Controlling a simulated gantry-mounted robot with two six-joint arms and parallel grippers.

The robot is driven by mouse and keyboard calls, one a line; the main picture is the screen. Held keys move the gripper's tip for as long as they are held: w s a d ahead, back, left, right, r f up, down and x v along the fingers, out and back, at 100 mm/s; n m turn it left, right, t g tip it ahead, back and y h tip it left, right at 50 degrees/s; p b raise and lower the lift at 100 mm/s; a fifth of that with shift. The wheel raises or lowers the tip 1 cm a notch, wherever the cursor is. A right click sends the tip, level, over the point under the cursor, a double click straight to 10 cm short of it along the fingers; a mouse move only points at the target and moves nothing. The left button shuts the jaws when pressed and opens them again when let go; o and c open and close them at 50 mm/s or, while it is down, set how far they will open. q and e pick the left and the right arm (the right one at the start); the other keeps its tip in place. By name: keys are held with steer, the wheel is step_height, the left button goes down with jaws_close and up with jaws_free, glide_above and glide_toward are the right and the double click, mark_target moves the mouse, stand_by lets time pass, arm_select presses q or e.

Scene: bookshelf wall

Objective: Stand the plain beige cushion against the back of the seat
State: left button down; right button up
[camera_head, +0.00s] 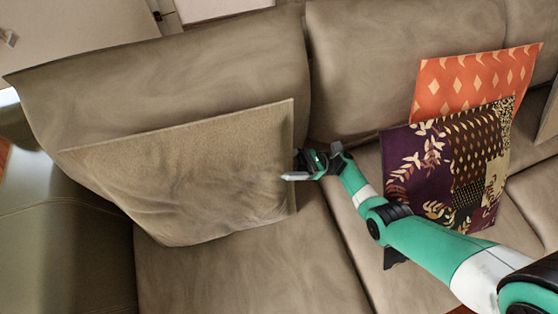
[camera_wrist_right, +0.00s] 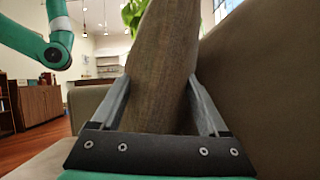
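The plain beige cushion (camera_head: 190,175) stands on its edge at the left end of the sofa seat, in front of the backrest (camera_head: 200,75). In the right wrist view, the cushion (camera_wrist_right: 160,75) is seen edge-on and near upright, with a gap to the backrest (camera_wrist_right: 260,70) on the right. My right gripper (camera_head: 291,172) is at the cushion's right edge. Its fingers (camera_wrist_right: 158,95) lie on both sides of the cushion and appear closed on it. My left gripper is not in view; a green arm link of mine shows in the wrist view.
A dark patterned cushion (camera_head: 450,165) and an orange cushion (camera_head: 475,80) stand on the seat to the right, beside my right arm. The sofa arm (camera_head: 60,240) is close to the beige cushion's left. The seat in front (camera_head: 240,280) is clear.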

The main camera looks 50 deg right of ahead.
mark_target(285, 157)
step_height(285, 157, up, 4)
steer(key=p, duration=0.2)
steer(key=shift+f+p, duration=0.15)
steer(key=shift+p, duration=0.2)
steer(key=s+a+r+p, duration=0.6)
steer(key=s+r+p, duration=0.3)
steer(key=s, duration=0.3)
steer(key=shift+s+a+r+p, duration=0.2)
steer(key=shift+a+p, duration=0.1)
steer(key=shift+a, duration=0.05)
